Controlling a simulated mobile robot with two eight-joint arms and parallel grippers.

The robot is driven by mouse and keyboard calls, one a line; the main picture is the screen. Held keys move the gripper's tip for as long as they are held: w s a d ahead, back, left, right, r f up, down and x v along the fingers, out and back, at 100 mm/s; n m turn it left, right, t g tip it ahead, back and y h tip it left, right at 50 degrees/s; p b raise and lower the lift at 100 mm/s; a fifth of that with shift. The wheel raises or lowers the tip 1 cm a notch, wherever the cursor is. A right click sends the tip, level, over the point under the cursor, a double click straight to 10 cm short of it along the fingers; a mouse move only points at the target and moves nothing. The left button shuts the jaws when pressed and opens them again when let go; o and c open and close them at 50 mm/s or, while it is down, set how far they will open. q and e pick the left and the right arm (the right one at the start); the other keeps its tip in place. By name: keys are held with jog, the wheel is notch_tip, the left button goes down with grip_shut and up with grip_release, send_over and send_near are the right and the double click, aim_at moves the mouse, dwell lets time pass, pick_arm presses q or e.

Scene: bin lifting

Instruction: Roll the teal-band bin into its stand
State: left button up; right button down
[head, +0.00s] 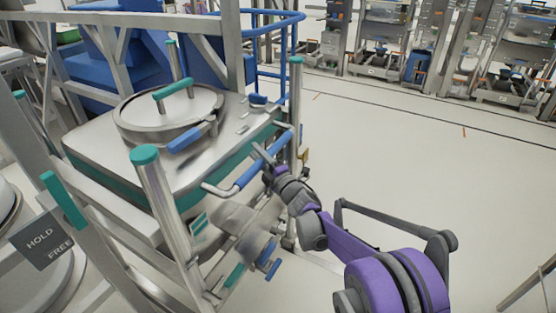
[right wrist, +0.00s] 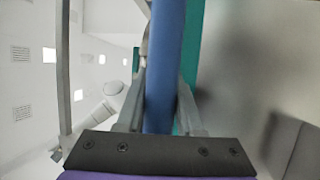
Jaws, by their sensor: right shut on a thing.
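The teal-band bin (head: 95,135) is a large steel box with a round lid and a teal band below its top edge. It fills the left half of the head view, among steel posts with teal caps. A blue handle bar (head: 250,174) sticks out on its right side. My right gripper (head: 263,158) is shut on this bar. In the right wrist view the blue bar (right wrist: 165,60) runs between the two fingers, with the teal band (right wrist: 193,50) beside it. I cannot tell which frame parts belong to the stand. My left gripper is not in view.
A sign reading HOLD and FREE (head: 43,238) is at the lower left. Grey frame beams (head: 233,50) and a blue rail (head: 270,82) stand behind the bin. Racks (head: 380,40) line the back. The pale floor (head: 420,150) to the right is clear.

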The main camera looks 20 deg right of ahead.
aim_at(206, 138)
jog(key=w+a+p, duration=0.1)
jog(key=w+a, duration=0.3)
jog(key=w, duration=0.1)
jog(key=w+a+p, duration=0.1)
jog(key=w+a, duration=0.4)
jog(key=w+a+f, duration=0.1)
jog(key=w+a, duration=0.4)
jog(key=shift+w+p, duration=0.35)
jog(key=shift+p, duration=0.05)
jog(key=shift+d+r, duration=0.1)
jog(key=shift+d, duration=0.05)
jog(key=c, duration=0.8)
grip_release()
jog(key=shift+c, duration=0.2)
jog(key=shift+o, duration=1.4)
jog(key=shift+w+d, duration=0.1)
jog(key=shift+d, duration=0.05)
jog(key=v, duration=1.1)
jog(key=shift+r, duration=0.15)
